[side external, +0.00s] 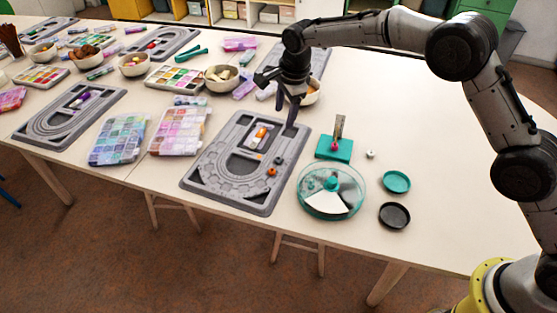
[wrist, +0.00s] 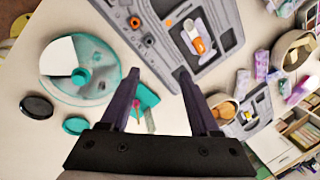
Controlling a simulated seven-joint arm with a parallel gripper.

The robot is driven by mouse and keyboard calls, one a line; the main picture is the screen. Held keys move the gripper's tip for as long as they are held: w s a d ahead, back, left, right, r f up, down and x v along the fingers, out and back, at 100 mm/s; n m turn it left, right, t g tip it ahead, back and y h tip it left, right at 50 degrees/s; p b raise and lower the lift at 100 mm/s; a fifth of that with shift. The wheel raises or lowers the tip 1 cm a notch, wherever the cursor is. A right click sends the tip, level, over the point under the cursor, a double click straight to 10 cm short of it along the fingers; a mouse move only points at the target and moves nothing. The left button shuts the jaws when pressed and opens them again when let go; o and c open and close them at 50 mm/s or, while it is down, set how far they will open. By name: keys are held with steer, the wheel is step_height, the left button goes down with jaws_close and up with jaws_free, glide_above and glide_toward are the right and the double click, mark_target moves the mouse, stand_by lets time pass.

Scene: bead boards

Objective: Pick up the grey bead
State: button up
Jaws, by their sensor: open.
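A small dark grey bead (side external: 278,160) sits on the right part of the grey bead board (side external: 222,190), just beyond an orange bead (side external: 272,171). My gripper (side external: 285,115) is open and raised above the far right end of the board, apart from the bead. In the wrist view its fingers (wrist: 159,72) are spread with nothing between them.
A round teal-and-white divided dish (side external: 330,193) stands right of the board. A teal stand (side external: 335,147) with an upright post is behind it. A teal lid (side external: 396,182), a black lid (side external: 394,215) and a small pale bead (side external: 370,154) lie further right. Bowls crowd the back.

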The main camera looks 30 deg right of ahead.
glide_toward(279, 159)
steer(key=shift+w+a+f+g, duration=0.3)
steer(key=shift+w+f, duration=0.1)
steer(key=shift+f, duration=0.15)
steer(key=shift+w+f, duration=0.2)
steer(key=shift+f, duration=1.45)
steer(key=shift+w+f, duration=0.15)
steer(key=shift+f, duration=1.45)
